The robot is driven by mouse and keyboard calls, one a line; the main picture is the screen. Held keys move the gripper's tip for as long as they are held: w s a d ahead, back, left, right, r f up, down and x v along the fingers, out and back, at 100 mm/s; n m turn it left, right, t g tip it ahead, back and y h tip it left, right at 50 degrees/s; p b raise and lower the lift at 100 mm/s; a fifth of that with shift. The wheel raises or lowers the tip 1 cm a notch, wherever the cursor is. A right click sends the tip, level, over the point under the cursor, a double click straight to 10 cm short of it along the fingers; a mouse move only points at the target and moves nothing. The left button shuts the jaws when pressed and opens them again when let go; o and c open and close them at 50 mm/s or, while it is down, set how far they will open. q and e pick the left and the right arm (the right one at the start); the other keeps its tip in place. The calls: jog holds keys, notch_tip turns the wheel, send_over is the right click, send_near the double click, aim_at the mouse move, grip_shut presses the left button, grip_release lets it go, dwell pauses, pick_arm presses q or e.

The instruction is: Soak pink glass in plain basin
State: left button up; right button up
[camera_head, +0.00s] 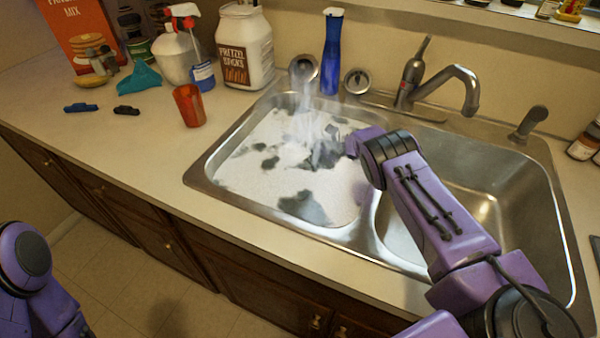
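A reddish-orange translucent tumbler (188,106) stands upright on the counter, left of the sink; I see no other glass that is clearly pink. The sink has two basins. The left basin (240,178) is covered with white foam with dark gaps. The right basin (478,185) looks bare, with no foam, and is partly hidden by my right arm. My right arm reaches over the divider, and its gripper (325,152) is low over the foam in the left basin, blurred by pale wisps; its fingers and anything between them are unclear. Only part of my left arm shows at lower left, its gripper out of view.
A pretzel jar (244,48), spray bottle (178,50), blue bottle (331,52) and pancake-mix box (78,35) stand at the back. A teal item (140,78) and two clips lie left of the tumbler. The faucet (440,80) points over the right basin. The front-left counter is clear.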

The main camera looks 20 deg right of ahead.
jog(key=shift+f+b, duration=0.2)
jog(key=shift+b, duration=0.1)
dwell(0.5)
jog(key=o, duration=1.1)
jog(key=shift+o, duration=0.2)
jog(key=shift+r, duration=0.15)
notch_tip(320, 180, up, 3)
jog(key=p, duration=0.3)
jog(key=s+a+r+p, duration=0.1)
jog(key=s+a+r, duration=0.4)
jog(key=s+r, duration=0.4)
jog(key=s, duration=0.4)
jog(key=shift+r+p, duration=0.35)
jog(key=shift+r, duration=0.05)
